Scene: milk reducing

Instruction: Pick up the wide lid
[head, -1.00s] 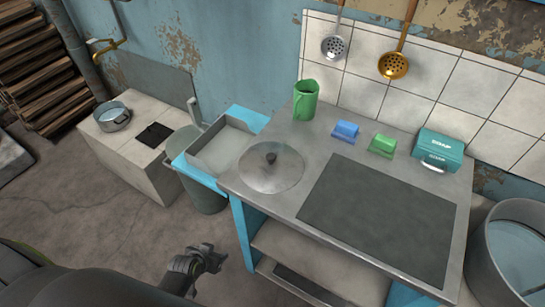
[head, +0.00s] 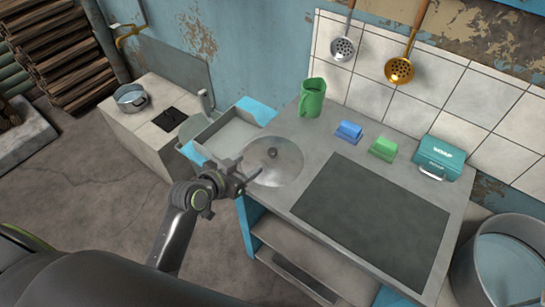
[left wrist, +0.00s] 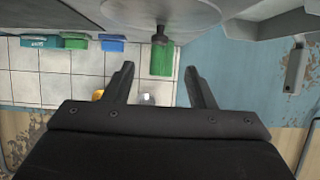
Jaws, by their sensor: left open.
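The wide lid (head: 285,162) is a round, flat grey metal disc with a small dark knob (head: 272,153) at its centre. It lies on the left part of the grey counter in the head view. In the left wrist view the lid (left wrist: 165,12) shows at the top edge, with the knob (left wrist: 160,36) pointing down in the picture. My left gripper (head: 248,175) is open and empty at the lid's left edge, short of the knob. In the left wrist view its two fingers (left wrist: 160,82) stand apart, with the knob lined up between them. My right gripper is not in view.
A green jug (head: 312,98), a blue block (head: 349,131), a green block (head: 383,148) and a teal box (head: 438,158) stand along the counter's back. A dark panel (head: 370,220) covers its right part. A sink tray (head: 222,132) is left of the lid.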

